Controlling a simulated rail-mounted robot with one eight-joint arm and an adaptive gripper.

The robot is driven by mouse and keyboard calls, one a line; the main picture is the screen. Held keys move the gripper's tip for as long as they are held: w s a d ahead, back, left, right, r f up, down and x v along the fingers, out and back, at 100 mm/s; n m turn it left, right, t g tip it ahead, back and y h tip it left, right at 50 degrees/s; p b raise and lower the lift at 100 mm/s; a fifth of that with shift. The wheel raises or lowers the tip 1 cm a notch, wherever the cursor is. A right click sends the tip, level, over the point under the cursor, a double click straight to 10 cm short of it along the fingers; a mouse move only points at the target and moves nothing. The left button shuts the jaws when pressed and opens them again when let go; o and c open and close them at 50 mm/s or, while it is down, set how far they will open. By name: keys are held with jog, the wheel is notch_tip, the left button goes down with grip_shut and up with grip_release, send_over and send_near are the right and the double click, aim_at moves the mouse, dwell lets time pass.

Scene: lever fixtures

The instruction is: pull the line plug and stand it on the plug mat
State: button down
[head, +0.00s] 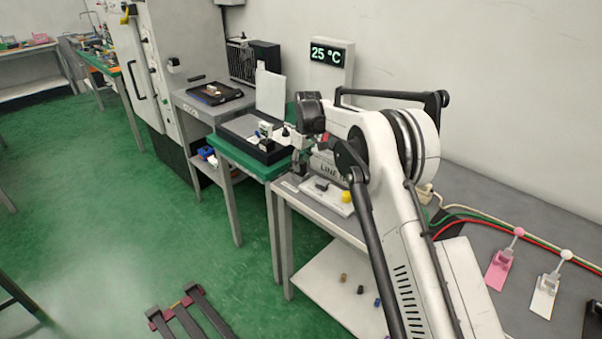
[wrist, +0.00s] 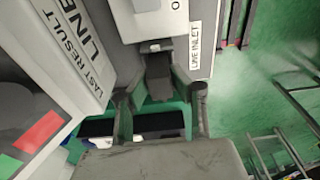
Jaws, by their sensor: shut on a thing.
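In the wrist view my gripper (wrist: 157,90) has its two fingers closed on either side of a dark block, which I take to be the line plug (wrist: 157,66). The plug sits at the lower edge of a pale housing (wrist: 155,25), beside the label LINE INLET (wrist: 194,42). I cannot tell whether it is seated in the inlet or just clear of it. In the head view my gripper (head: 300,157) is small, at the left end of the grey bench, and the plug cannot be made out. I cannot identify the plug mat.
A white board (head: 318,201) with a dark piece and a yellow knob (head: 346,196) lies on the grey bench. A green-topped table (head: 228,153) with a black tray stands to the left. Pink (head: 499,270) and white (head: 543,296) lever fixtures stand at right.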

aim_at(300, 161)
jog(key=shift+r, duration=0.15)
jog(key=shift+r+p, duration=0.65)
jog(key=shift+r, duration=1.2)
jog(key=shift+r+p, duration=0.35)
jog(key=shift+r, duration=0.65)
jog(key=shift+s+d, duration=0.1)
